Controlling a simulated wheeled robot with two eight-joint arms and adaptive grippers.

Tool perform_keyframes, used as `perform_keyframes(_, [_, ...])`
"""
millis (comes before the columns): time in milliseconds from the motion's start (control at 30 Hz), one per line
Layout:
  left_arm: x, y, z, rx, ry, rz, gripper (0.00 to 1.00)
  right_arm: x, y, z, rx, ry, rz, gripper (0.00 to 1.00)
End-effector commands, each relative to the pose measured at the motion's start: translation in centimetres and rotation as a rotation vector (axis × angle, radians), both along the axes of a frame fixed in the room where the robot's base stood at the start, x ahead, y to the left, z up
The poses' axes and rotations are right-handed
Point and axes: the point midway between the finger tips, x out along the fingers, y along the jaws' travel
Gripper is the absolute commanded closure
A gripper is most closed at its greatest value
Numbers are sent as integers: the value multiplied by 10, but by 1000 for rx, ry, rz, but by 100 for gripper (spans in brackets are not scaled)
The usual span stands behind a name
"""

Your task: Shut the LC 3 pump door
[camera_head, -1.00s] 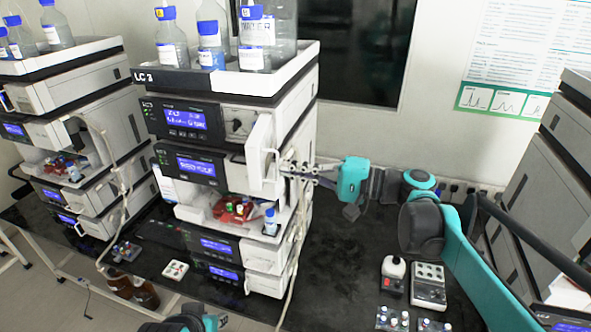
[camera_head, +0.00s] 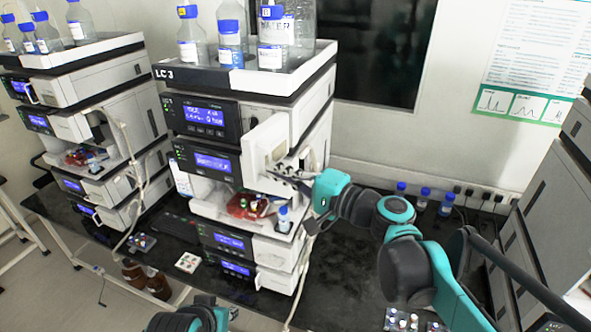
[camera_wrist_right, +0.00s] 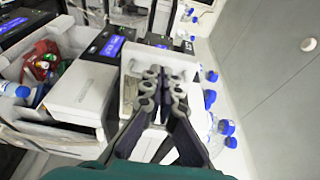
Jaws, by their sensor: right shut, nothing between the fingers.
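The LC 3 stack (camera_head: 205,85) stands left of centre in the head view. Its white pump door (camera_head: 265,148) is ajar, angled out at the right of the pump front beside the blue display (camera_head: 205,115). My right gripper (camera_head: 283,177) is shut and empty, its fingertips at the lower part of the door; whether they touch it I cannot tell. In the right wrist view, the shut fingers (camera_wrist_right: 160,82) lie in front of a white panel (camera_wrist_right: 160,60), which looks like the door. Only a part of my left arm shows at the bottom edge; its gripper is out of view.
Bottles (camera_head: 230,45) stand in the tray on top of the stack. An open module below holds red and coloured vials (camera_head: 245,205). Another stack (camera_head: 85,100) stands at left. Small blue-capped bottles (camera_head: 422,198) stand by the wall at right.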

Motion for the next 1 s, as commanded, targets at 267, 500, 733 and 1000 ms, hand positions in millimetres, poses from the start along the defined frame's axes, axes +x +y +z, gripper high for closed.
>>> perform_keyframes(267, [0, 0, -1, 0, 0, 0, 72, 4, 47, 0, 0, 0, -85, 100])
perform_keyframes(500, [0, 0, -5, 0, 0, 0, 72, 23, 78, -1, 1, 0, -275, 100])
perform_keyframes(733, [0, 0, -11, 0, 0, 0, 72, 46, 105, -1, 1, 0, -275, 100])
perform_keyframes(1000, [0, 0, -16, 0, 0, 0, 72, 74, 127, -1, 1, 1, -275, 100])
